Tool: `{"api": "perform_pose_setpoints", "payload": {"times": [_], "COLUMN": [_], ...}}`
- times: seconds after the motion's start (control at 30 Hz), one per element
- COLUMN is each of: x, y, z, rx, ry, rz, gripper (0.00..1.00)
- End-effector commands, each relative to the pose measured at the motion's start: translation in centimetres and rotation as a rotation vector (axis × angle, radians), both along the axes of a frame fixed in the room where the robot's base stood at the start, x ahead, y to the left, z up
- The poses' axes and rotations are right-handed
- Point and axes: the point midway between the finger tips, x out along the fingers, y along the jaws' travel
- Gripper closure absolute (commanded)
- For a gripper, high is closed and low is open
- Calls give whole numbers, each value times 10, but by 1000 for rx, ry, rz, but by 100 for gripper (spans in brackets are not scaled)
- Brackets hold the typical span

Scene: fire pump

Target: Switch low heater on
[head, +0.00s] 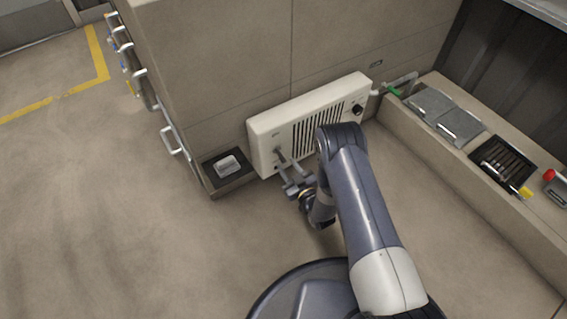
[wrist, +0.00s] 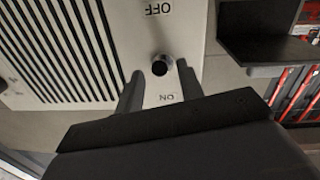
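The low heater (head: 268,130) is a cream box with dark vent slats, mounted low on the tiled wall. Its face also fills much of the wrist view (wrist: 125,20). A small dark round-ended switch lever (wrist: 160,66) sticks out between the labels OFF and ON, which appear upside down. I cannot tell which way the lever is set. My gripper (head: 288,169) is at the left end of the heater. In the wrist view, its fingers (wrist: 159,80) are open, one on each side of the lever, with gaps visible.
A dark knob (head: 358,109) is at the heater's right end. A dark shelf (head: 232,182) with a small white item is left of the heater. A long ledge (head: 470,160) with grey plates and a dark grate runs along the right. The floor at left is clear.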

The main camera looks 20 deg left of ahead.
Motion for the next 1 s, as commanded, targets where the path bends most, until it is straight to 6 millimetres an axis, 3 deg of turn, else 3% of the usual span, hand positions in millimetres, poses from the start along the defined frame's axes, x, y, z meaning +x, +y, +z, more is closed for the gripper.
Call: {"api": "perform_pose_setpoints", "payload": {"times": [0.23,0.6,1.0], "x": [21,25,24], "y": [22,25,25], "z": [-1,0,0], "rx": [1,-1,0], "ry": [-1,2,1], "rz": [1,0,0], "gripper": [64,65,98]}}
